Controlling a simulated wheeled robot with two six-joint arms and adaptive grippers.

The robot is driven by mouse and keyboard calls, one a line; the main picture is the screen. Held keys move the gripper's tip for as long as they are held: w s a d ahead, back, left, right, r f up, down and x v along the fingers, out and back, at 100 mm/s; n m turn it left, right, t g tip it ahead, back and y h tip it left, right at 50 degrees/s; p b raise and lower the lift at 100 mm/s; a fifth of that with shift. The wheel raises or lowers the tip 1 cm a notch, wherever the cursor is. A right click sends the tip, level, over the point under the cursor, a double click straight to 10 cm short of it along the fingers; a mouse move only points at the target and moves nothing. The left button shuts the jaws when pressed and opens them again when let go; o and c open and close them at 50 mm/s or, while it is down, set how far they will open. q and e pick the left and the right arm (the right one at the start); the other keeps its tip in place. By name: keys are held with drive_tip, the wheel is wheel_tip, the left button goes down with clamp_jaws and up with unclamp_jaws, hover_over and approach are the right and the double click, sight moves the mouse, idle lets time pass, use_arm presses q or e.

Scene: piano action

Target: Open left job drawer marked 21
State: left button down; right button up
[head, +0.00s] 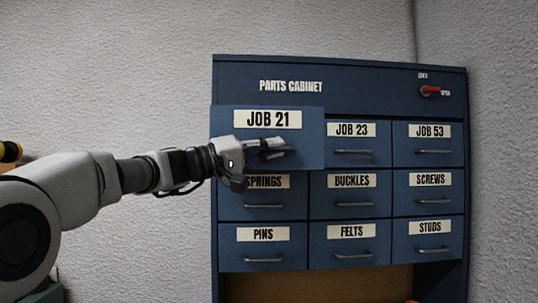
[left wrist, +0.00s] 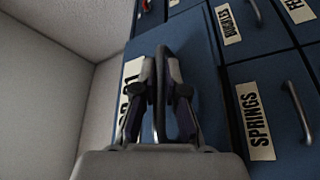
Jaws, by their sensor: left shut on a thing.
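The drawer marked JOB 21 (head: 309,135) is at the upper left of the blue parts cabinet (head: 365,85). Its front stands out ahead of the neighbouring drawer fronts, so it is pulled partly out. My left gripper (head: 268,148) is in front of it and shut on its handle. In the left wrist view the handle (left wrist: 162,85) runs between the two fingers of my left gripper (left wrist: 161,95), and the drawer front (left wrist: 195,70) is behind it. The gripper partly hides the label there. My right gripper is not in view.
JOB 23 (head: 351,143) and JOB 53 (head: 429,143) are shut to the right. SPRINGS (head: 262,205) and PINS (head: 262,247) are shut below. A red lock switch (head: 430,90) sits at the cabinet's upper right. An open space is below the drawers.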

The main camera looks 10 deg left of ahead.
use_arm(q)
drive_tip(key=c, duration=1.5)
unclamp_jaws()
drive_tip(key=shift+w+d, duration=0.1)
drive_tip(key=shift+d, duration=0.05)
drive_tip(key=v, duration=1.2)
